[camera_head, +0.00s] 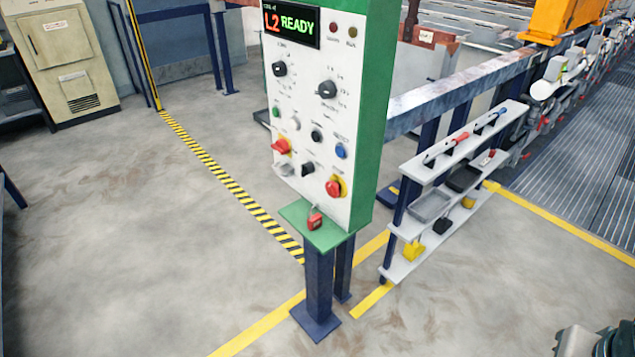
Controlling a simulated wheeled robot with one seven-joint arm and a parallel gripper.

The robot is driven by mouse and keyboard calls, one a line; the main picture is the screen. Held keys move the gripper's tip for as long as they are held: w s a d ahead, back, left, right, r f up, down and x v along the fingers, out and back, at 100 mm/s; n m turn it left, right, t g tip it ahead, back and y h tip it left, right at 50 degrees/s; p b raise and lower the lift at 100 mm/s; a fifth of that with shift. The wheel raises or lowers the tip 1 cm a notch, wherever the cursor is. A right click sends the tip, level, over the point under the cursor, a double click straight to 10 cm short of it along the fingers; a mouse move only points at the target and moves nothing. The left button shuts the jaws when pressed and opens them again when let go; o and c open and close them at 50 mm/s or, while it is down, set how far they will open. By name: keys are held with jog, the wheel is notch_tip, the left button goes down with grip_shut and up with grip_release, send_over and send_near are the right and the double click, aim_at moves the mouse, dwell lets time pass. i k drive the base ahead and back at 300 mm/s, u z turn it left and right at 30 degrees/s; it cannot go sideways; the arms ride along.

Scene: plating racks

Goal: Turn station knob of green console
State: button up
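The green console (368,110) stands on a dark blue post, with a white front panel facing left of the view. Its display (291,24) reads "L2" in red and "READY" in green. Below it are two black rotary knobs: a left knob (280,69) and a right knob (327,89) with marks around it. Their labels are too small to read, so I cannot tell which is the station knob. Lower down are several buttons and switches, including a red one (334,187) on yellow.
A red padlock (314,220) sits on the green ledge. A white shelf rack (470,145) with tools and trays stands right of the console. A beige cabinet (68,55) is at back left. Floor left and in front is clear. A dark part fills the bottom right corner.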

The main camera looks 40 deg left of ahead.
aim_at(279, 69)
jog(key=u, duration=1.55)
